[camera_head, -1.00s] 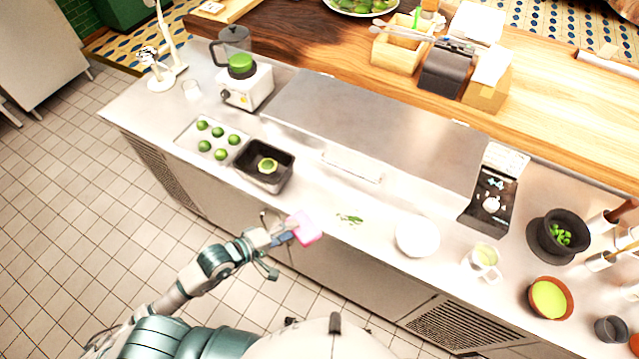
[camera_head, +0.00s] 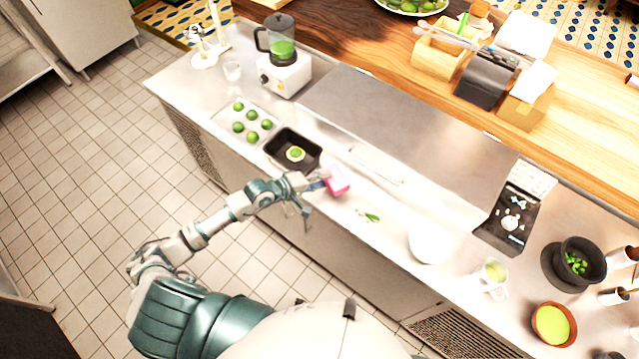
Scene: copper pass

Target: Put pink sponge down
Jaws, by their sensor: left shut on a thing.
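The pink sponge (camera_head: 338,181) is held at the end of my left arm, over the steel counter's front part. My left gripper (camera_head: 322,180) is shut on it. The sponge is just right of the black tray (camera_head: 279,153) that holds a cut green fruit. Whether the sponge touches the counter I cannot tell. My right gripper is not in view.
Green scraps (camera_head: 368,215) lie on the steel counter right of the sponge, then a white bowl (camera_head: 430,243) and a cup (camera_head: 492,275). A tray of limes (camera_head: 226,115) and a blender (camera_head: 285,65) stand to the left. Some bare counter lies around the sponge.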

